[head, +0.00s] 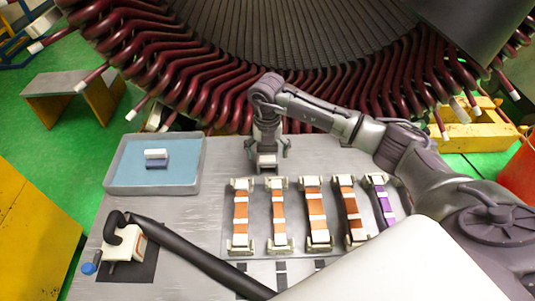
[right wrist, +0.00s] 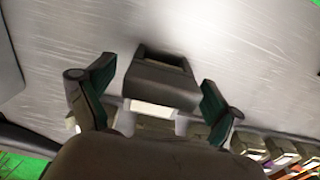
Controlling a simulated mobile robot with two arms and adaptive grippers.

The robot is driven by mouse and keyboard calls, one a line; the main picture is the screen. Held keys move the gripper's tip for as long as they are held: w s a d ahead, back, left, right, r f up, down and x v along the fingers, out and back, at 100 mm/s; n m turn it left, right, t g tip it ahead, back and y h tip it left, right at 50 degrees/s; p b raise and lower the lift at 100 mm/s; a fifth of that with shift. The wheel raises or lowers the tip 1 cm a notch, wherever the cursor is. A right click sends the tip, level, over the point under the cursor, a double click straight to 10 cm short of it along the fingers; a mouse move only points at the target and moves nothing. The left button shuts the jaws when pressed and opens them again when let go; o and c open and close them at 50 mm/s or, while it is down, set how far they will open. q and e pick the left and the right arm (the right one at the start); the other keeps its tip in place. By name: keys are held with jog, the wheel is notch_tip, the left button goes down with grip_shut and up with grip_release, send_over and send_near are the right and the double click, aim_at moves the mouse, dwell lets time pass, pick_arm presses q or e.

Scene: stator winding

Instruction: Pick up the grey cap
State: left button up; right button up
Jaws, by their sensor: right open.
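A grey, box-like cap with a dark opening (right wrist: 160,80) shows between the fingers in the right wrist view. A whitish part is just below it in that picture. My right gripper (head: 267,152) points down over the back middle of the metal table in the head view. Its two fingers are spread, one on each side of the cap, with visible gaps in the right wrist view (right wrist: 158,90). A small pale block (head: 267,161) shows under the gripper in the head view. My left gripper is not in view.
The large stator (head: 300,95) rises close behind the table (head: 215,180).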

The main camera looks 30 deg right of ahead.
jog(key=c, duration=1.3)
